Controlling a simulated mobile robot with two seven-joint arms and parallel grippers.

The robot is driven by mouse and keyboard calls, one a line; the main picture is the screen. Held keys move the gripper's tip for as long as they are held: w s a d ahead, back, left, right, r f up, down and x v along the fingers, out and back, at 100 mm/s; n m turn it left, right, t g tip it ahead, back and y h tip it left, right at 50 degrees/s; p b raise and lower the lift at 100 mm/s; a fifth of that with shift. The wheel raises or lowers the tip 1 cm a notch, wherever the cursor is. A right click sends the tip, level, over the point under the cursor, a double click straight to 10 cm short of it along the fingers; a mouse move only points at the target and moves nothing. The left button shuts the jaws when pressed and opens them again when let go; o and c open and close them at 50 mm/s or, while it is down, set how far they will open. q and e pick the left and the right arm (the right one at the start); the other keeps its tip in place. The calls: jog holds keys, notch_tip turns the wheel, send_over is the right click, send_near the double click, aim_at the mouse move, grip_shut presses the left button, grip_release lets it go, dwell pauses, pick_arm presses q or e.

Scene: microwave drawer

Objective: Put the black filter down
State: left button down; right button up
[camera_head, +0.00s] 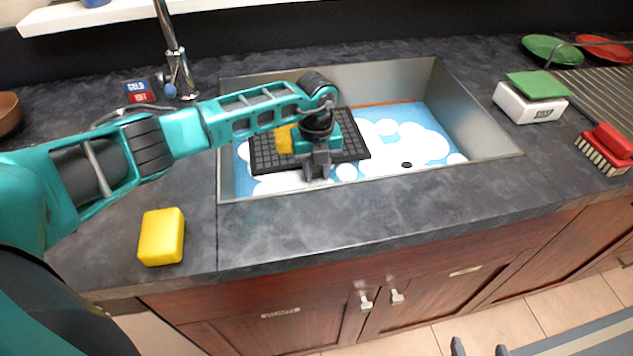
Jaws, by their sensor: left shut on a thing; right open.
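The black filter (262,153) is a flat dark grid panel in the sink (480,150), over its blue and white bottom. My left gripper (317,172) is over the filter's front edge, shut on the filter; its fingers and wrist hide part of the panel. I cannot tell whether the filter touches the sink bottom. My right gripper (480,349) shows only as two grey fingertips at the bottom edge, apart and empty, in front of the cabinets.
A yellow item (284,139) shows at the filter, partly behind my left gripper. A yellow sponge (161,236) lies on the counter at left. The faucet (176,70) stands behind the sink. A white box with green sponge (537,85) and red brush (609,145) are at right.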

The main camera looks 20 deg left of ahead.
pick_arm(q)
jog(key=shift+f, duration=2.2)
jog(key=shift+b, duration=0.3)
jog(key=c, duration=0.8)
grip_release()
jog(key=shift+f, duration=0.1)
jog(key=shift+c, duration=0.2)
notch_tip(320, 180, up, 12)
jog(key=p, duration=0.1)
